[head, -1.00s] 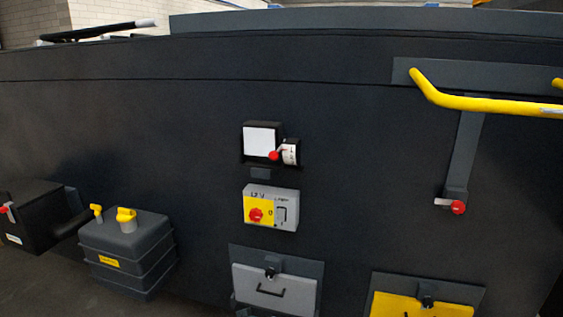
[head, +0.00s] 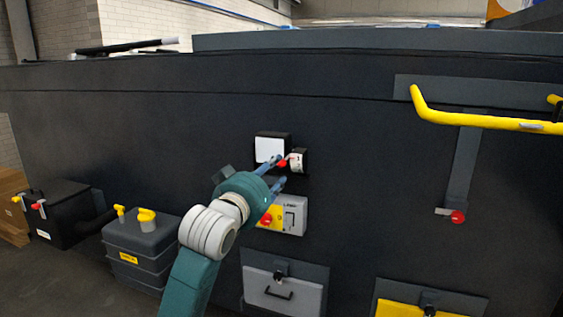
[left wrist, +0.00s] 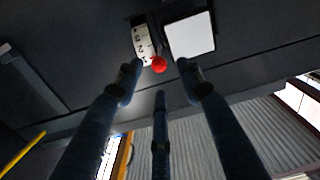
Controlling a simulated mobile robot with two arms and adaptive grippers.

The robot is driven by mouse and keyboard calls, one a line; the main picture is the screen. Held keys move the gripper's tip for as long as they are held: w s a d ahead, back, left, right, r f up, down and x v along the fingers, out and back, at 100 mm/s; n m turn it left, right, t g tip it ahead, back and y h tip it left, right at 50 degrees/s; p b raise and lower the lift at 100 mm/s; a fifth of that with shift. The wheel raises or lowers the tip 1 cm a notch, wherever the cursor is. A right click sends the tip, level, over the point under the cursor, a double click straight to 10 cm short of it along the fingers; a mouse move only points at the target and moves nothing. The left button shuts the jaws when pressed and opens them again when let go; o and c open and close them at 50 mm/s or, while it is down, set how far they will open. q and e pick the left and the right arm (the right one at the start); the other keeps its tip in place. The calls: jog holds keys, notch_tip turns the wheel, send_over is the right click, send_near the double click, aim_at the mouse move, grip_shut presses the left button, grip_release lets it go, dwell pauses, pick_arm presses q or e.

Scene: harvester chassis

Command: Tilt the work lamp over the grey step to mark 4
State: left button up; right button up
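The work lamp (head: 268,149) is a dark box with a white square face on the dark chassis wall, above the grey step (head: 268,285). A red knob (head: 283,163) sits at its side beside a white scale (head: 297,160). My left gripper (head: 274,171) reaches up to the lamp from below left, its fingers open. In the left wrist view the red knob (left wrist: 160,64) shows between the spread fingertips, with the numbered scale (left wrist: 143,42) and white lamp face (left wrist: 190,36) beyond. I cannot tell whether any finger touches the knob. My right gripper is not in view.
A switch box (head: 294,214) with a red knob sits below the lamp, partly behind my left gripper. A yellow handrail (head: 470,118) and a lever with a red knob (head: 457,216) are at right. A yellow step (head: 405,308) is lower right; a grey tank (head: 145,240) stands left.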

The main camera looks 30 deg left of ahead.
aim_at(280, 164)
pick_arm(q)
jog(key=p+x, duration=0.1)
jog(key=x, duration=0.4)
jog(key=shift+w+r, duration=0.15)
jog(key=shift+w, duration=0.1)
jog(key=shift+w+a+p, duration=0.15)
jog(key=shift+w+p, duration=0.2)
jog(key=shift+w, duration=0.15)
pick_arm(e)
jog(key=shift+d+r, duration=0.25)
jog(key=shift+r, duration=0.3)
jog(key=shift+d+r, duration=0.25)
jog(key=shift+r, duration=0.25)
pick_arm(q)
grip_shut()
